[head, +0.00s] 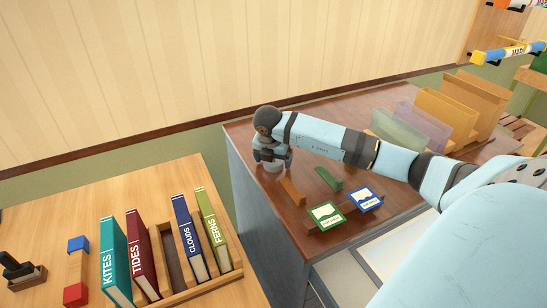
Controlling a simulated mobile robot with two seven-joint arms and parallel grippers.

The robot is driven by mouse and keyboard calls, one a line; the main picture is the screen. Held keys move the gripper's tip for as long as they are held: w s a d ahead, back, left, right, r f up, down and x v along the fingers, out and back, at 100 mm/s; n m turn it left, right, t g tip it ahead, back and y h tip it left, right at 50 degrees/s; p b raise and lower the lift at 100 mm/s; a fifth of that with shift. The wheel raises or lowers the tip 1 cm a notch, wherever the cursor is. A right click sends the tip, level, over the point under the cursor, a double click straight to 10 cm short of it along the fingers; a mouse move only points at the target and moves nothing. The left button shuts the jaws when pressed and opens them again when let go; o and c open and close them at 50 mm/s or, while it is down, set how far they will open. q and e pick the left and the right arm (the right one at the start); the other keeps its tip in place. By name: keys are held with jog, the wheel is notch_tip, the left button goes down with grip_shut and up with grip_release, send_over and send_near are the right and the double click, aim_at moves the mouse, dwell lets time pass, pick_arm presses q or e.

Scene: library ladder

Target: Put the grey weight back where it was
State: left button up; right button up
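The grey weight (272,167) is a small pale round piece, partly hidden under my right gripper (272,160). It is at the far left corner of the dark wooden counter top. My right arm reaches in from the right, and its gripper points down over the weight with its fingers around it. The fingertips are too small to tell whether they press on it or whether the weight touches the counter. My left gripper is not in view.
On the counter lie an orange-brown block (292,191), a green block (328,179), a green-framed card (326,214) and a blue-framed card (365,199). Upright panels (445,115) stand behind. The lower left table holds a wooden book rack (213,285) with several books and an empty slot.

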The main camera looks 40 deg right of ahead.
aim_at(270, 166)
jog(key=v, duration=1.2)
jog(key=shift+a, duration=0.1)
dwell(0.4)
